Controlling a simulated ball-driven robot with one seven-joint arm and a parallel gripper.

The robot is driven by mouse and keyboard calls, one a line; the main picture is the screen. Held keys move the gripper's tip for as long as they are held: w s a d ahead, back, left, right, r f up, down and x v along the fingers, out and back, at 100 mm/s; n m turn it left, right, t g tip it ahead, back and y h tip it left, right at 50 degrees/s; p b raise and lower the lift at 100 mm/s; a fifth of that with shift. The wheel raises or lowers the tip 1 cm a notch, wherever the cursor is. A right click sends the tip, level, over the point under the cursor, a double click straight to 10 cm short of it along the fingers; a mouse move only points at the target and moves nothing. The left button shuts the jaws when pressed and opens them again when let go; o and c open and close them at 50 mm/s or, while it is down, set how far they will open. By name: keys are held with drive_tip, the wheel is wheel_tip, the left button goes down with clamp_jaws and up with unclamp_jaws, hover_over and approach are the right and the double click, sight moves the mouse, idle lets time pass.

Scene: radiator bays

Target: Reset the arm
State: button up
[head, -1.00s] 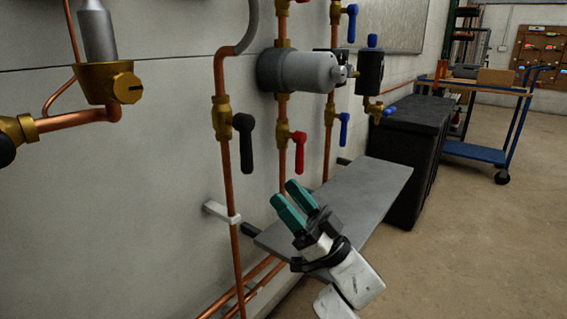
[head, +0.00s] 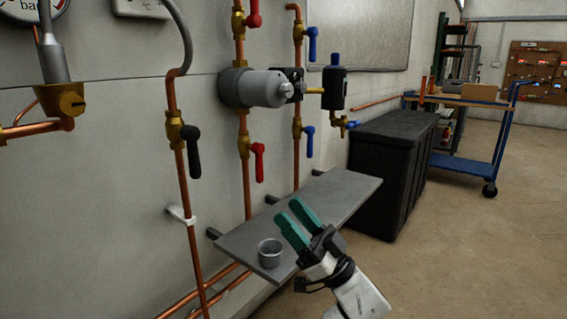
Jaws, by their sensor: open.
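My gripper (head: 299,224) has two teal fingers and is open, with nothing between them. It is in front of the grey wall shelf (head: 335,197), pointing up and to the left, and its fingers cover part of the shelf. My white and black wrist reaches down to the bottom edge of the view.
Copper pipes with a black-handled valve (head: 191,150), a red-handled valve (head: 258,161) and blue-handled valves run up the wall at left. A black chest (head: 390,165) stands behind the shelf, with a blue trolley (head: 470,140) beyond. The floor at right is clear.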

drive_tip(key=s+d+f+m+t+h, duration=0.2)
drive_tip(key=d+f+m+h, duration=0.5)
drive_tip(key=f+h, duration=0.45)
drive_tip(key=s+d+f+m+t+h, duration=0.2)
drive_tip(key=d+f+m+h, duration=0.4)
drive_tip(key=f+m+h, duration=0.5)
drive_tip(key=s+d+f+n+g+h, duration=0.1)
drive_tip(key=s+d+f+g, duration=0.2)
drive_tip(key=s+f, duration=0.3)
drive_tip(key=s+d+f+n+g, duration=0.2)
drive_tip(key=s+d+f+g, duration=0.15)
drive_tip(key=s, duration=0.45)
drive_tip(key=s+d+f+n+g+h, duration=0.1)
drive_tip(key=s+d+f+g, duration=0.15)
drive_tip(key=s+f, duration=0.4)
drive_tip(key=s+d+n+g, duration=0.1)
drive_tip(key=s+d+g, duration=0.15)
drive_tip(key=s, duration=0.65)
drive_tip(key=s+d+g, duration=0.1)
drive_tip(key=s+g, duration=0.3)
drive_tip(key=s, duration=0.5)
wheel_tip(320, 180, up, 34)
drive_tip(key=w+p, duration=0.1)
drive_tip(key=p, duration=3.3)
drive_tip(key=shift+a, duration=0.3)
drive_tip(key=shift+w+r, duration=0.1)
